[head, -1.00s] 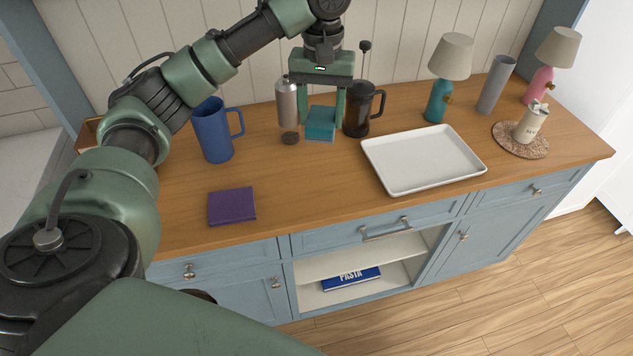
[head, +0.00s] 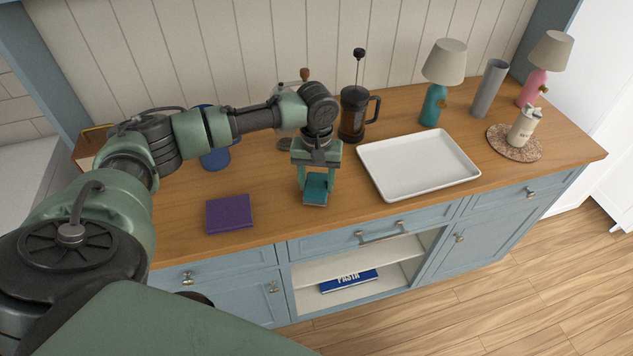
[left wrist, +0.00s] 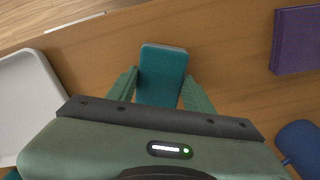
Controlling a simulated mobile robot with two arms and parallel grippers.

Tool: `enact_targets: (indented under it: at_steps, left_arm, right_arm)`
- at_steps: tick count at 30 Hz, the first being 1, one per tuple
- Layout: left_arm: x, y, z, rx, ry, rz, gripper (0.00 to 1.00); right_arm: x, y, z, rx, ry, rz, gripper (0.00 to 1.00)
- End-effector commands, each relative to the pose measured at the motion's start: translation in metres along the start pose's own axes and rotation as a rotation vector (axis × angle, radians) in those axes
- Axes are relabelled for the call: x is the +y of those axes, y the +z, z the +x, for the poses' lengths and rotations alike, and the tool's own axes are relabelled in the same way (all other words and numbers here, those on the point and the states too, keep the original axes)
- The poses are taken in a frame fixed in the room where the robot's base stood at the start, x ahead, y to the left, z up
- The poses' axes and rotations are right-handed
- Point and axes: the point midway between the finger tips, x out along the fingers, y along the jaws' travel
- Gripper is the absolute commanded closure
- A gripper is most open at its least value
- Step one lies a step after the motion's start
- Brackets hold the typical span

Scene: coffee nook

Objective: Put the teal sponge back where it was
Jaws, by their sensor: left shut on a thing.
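The teal sponge (head: 316,186) is between the fingers of my left gripper (head: 317,190), toward the front of the wooden counter. In the left wrist view the sponge (left wrist: 162,72) shows upright between the two green fingers (left wrist: 160,92), which are shut on it. I cannot tell whether its lower end touches the counter. My right gripper is in neither view.
A white tray (head: 377,178) lies just right of the sponge, and a purple book-like item (head: 229,213) lies to the left. A French press (head: 353,115) stands behind. My arm partly hides a blue mug (head: 216,159). Bare counter (head: 272,205) lies between the purple item and the sponge.

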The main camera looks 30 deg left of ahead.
Motion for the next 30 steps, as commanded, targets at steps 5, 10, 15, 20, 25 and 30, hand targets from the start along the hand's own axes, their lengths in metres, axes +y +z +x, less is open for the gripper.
enact_targets:
  at_steps: [5,10,15,20,25,30]
  left_arm:
    - [0.0,0.0,0.009,0.0,0.0,0.0,0.93]
    - [0.0,0.0,0.009,0.0,0.0,0.0,0.93]
    - [0.0,0.0,0.011,0.0,0.001,0.0,0.35]
    - [0.0,0.0,0.011,0.0,0.0,0.0,0.27]
    - [0.0,0.0,0.01,0.0,0.0,0.0,0.27]
    - [0.0,-0.001,-0.002,0.003,0.002,0.0,0.27]
  right_arm:
    - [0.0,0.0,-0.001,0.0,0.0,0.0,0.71]
    - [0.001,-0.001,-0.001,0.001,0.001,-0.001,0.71]
    - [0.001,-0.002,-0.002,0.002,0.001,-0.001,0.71]
    - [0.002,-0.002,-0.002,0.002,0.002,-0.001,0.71]
    - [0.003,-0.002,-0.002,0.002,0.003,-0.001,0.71]
    - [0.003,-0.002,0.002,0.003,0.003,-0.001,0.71]
